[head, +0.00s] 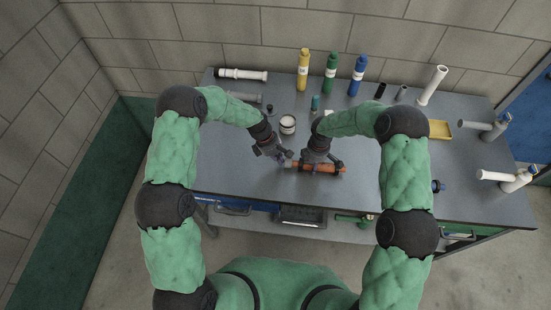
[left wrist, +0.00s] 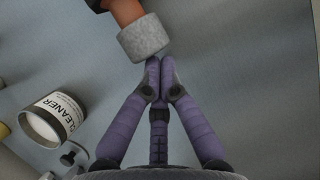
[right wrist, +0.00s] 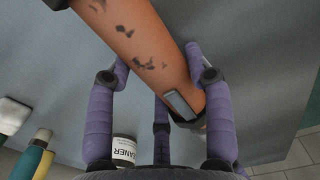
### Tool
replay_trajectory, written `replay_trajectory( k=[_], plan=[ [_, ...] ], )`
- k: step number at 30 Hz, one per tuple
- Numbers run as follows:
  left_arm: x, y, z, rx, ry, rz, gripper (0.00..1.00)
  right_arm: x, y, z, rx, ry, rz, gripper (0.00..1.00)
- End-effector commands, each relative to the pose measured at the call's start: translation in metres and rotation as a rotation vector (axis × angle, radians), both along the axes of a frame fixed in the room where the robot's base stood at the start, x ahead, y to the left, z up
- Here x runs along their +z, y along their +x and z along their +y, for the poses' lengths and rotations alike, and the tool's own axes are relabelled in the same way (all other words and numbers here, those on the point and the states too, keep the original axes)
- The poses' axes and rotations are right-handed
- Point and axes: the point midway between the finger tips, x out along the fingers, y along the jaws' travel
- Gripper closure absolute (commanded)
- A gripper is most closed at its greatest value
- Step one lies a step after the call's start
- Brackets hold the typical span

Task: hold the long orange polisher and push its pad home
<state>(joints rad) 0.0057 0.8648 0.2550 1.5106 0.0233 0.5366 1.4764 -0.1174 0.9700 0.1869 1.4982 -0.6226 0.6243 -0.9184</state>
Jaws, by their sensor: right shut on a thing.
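The long orange polisher (head: 329,168) lies level over the grey table, with dark stains on its orange body (right wrist: 148,38) in the right wrist view. My right gripper (head: 316,162) is shut around the body, one finger on each side. The grey round pad (left wrist: 144,38) is on the polisher's left end. My left gripper (left wrist: 153,70) has its fingertips together, with nothing seen between them. The tips are close beside the pad; I cannot tell whether they touch it. In the head view my left gripper (head: 281,158) is left of the polisher's end.
A white cleaner can (head: 288,124) stands behind the grippers. Yellow (head: 303,70), green (head: 330,72) and blue (head: 357,76) bottles stand at the back. A yellow tray (head: 440,129) and white pipes (head: 433,85) are at the right. The table front left is clear.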

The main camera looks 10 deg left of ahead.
Motion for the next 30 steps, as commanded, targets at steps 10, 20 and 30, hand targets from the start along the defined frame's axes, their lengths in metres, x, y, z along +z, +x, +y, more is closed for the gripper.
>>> replay_trajectory(
  k=[10, 20, 30],
  plan=[
    [0.0, 0.001, 0.011, 0.002, 0.0, 0.001, 1.0, 0.0, 0.0, 0.001, 0.0, 0.001, -0.001, 0.77],
    [0.034, 0.006, 0.053, 0.001, 0.0, -0.004, 1.0, 0.0, 0.0, 0.0, 0.0, 0.001, -0.001, 0.77],
    [0.085, 0.006, 0.072, 0.0, 0.0, -0.001, 1.0, 0.0, 0.0, 0.0, 0.0, 0.001, -0.001, 0.77]
  ],
)
